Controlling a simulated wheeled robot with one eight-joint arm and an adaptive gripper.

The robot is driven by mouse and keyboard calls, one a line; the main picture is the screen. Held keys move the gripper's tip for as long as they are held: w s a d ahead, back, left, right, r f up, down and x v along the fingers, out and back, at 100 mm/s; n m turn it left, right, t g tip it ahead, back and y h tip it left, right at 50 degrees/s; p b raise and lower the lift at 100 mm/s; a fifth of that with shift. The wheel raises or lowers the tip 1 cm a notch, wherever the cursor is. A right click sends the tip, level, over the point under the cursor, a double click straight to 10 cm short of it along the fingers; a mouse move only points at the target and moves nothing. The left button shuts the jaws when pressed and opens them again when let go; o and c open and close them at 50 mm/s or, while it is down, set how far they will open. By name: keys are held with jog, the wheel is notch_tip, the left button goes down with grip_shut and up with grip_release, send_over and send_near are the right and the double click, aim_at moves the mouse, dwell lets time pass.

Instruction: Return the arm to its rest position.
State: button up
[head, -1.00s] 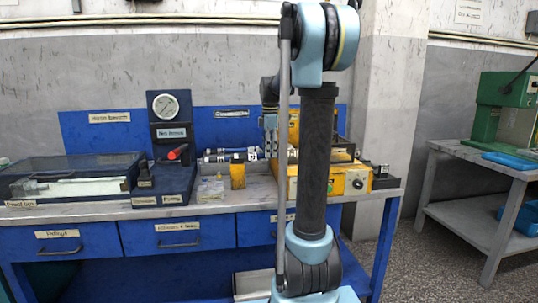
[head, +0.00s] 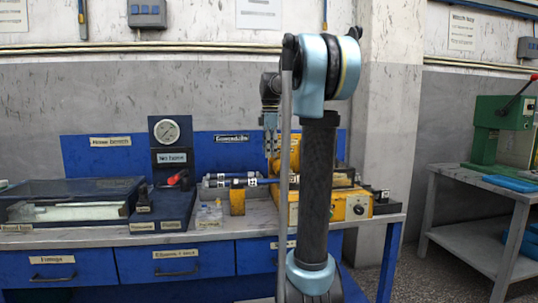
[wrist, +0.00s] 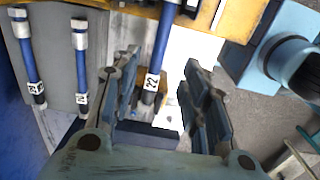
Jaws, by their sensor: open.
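My gripper (head: 271,150) points down over the bench, in front of the yellow machine (head: 350,205) in the head view, partly beside my own arm. In the wrist view its two fingers (wrist: 160,75) are spread apart, with nothing held. A blue rod with a white label (wrist: 160,60) shows in the gap between them, lower down and resting near a yellow block. My arm's upper link stands upright across the middle of the head view and hides part of the bench.
Two more blue rods (wrist: 30,55) lie left of the fingers. The bench (head: 100,240) carries a gauge stand (head: 170,150), a glass-lidded case (head: 70,200) and a yellow block (head: 237,202). A grey table (head: 490,185) with a green machine stands at the right.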

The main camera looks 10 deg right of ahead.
jog(key=s+f+m+t, duration=0.1)
jog(key=s+f+m, duration=0.8)
jog(key=s+f, duration=0.6)
jog(key=s+f+m+t, duration=0.1)
jog(key=s+f+m, duration=0.7)
jog(key=s+f, duration=0.7)
jog(key=s, duration=0.4)
jog(key=shift+s+a+f+m, duration=0.2)
jog(key=shift+s+m, duration=0.1)
jog(key=shift+m, duration=0.1)
jog(key=shift+w+f, duration=0.15)
jog(key=shift+w, duration=0.3)
jog(key=shift+c, duration=0.5)
